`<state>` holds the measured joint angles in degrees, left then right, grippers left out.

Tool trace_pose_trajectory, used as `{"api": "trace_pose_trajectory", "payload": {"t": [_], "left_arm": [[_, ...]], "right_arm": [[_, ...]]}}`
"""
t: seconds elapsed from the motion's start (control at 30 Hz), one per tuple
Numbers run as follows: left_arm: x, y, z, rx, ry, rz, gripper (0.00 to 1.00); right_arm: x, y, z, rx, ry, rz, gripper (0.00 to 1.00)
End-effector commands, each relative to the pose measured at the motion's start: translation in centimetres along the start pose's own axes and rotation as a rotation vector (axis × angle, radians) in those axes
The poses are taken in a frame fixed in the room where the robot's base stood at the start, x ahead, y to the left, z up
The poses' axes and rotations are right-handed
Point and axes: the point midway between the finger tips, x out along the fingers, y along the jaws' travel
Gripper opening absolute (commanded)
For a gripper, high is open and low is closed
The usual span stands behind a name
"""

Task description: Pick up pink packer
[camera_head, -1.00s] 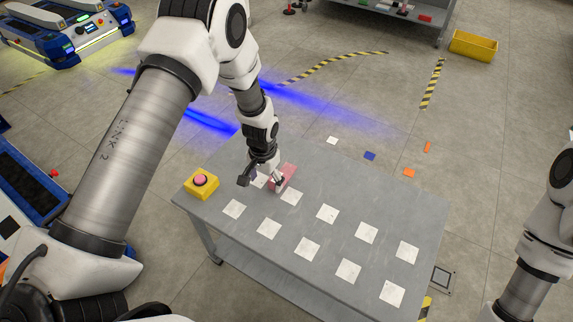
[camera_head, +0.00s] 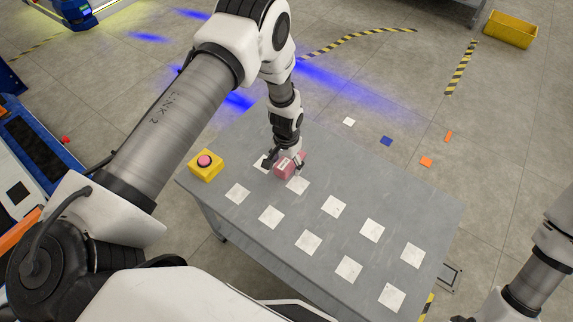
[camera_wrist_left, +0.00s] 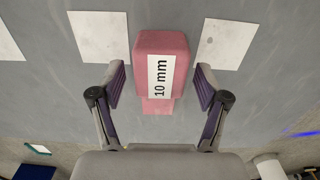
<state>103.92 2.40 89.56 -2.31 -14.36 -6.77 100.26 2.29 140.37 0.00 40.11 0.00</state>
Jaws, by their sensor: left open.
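The pink packer (camera_head: 285,167) is a pink block at the far left part of the grey table (camera_head: 240,150). In the left wrist view the packer (camera_wrist_left: 150,45) carries a white label reading "10 mm", and a lower pink part shows at its near end. My left gripper (camera_head: 286,163) is at the packer. In the left wrist view the open fingers of the left gripper (camera_wrist_left: 160,88) stand on either side of the packer's near end, with gaps on both sides. My right arm shows at the right edge of the head view, but its gripper is out of view.
Several white squares (camera_head: 334,206) lie in rows on the table. A yellow box with a red button (camera_head: 206,165) stands at the table's left corner. A yellow bin (camera_head: 510,30) and small coloured pieces (camera_head: 386,141) are on the floor beyond.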

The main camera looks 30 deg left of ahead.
Motion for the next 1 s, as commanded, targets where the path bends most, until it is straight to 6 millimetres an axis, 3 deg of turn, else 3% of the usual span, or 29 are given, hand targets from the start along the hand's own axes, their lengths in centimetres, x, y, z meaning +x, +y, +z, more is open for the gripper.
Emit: {"api": "trace_pose_trajectory", "payload": {"t": [0.03,0.2,0.57,1.0], "left_arm": [[0.0,0.0,0.0,0.000,0.000,0.000,0.68],[0.0,0.0,0.0,0.000,0.000,0.000,0.08],[-0.5,0.0,-0.1,0.000,0.001,0.000,0.07],[-9.4,0.4,0.1,0.000,0.000,-0.001,0.07]], "right_arm": [[0.0,0.0,0.0,0.000,0.000,0.000,0.00],[0.0,0.0,0.0,0.000,0.000,0.000,0.00],[0.0,0.0,0.0,0.000,0.000,0.000,0.00],[-0.4,0.0,0.0,0.000,0.000,0.000,0.00]]}}
